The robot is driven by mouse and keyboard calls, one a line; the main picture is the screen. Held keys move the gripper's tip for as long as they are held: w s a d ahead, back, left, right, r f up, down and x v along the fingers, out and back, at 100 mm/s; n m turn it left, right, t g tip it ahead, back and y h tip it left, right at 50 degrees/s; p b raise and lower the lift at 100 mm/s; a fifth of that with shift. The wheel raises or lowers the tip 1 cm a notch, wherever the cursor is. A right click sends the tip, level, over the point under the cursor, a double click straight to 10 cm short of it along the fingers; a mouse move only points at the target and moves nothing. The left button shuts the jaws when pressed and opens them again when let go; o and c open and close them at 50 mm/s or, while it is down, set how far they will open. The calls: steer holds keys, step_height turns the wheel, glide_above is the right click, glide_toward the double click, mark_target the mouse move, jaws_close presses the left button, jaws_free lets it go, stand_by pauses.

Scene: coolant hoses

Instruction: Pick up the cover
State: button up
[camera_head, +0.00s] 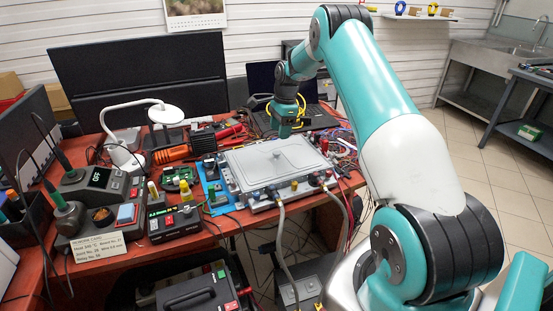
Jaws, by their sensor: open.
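The cover (265,168) looks like a flat light-grey lid with a raised middle. It lies on top of a metal unit (262,203) on the red workbench. My gripper (285,134) points down near the far edge of the cover, right of its middle in the picture. The jaws are open, but the fingers are small and partly hidden, and I see nothing between them. I cannot tell how high they are above the cover.
Hoses (283,245) run down from the unit's front. A laptop (262,78) and tangled cables (340,140) lie behind and right. The bench is crowded.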

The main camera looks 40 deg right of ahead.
mark_target(277, 152)
steer(key=f, duration=0.3)
steer(key=shift+a+f, duration=0.15)
steer(key=shift+a, duration=0.15)
steer(key=shift+a+f+p, duration=0.2)
steer(key=shift+f+p, duration=0.3)
steer(key=shift+f, duration=0.85)
steer(key=shift+a+f+p, duration=0.2)
steer(key=shift+f+p, duration=0.25)
steer(key=shift+f, duration=0.85)
steer(key=c, duration=0.9)
steer(key=shift+c, duration=0.4)
steer(key=shift+r, duration=0.15)
step_height(277, 152, up, 20)
steer(key=b, duration=0.1)
steer(key=shift+b, duration=0.3)
steer(key=shift+p, duration=0.6)
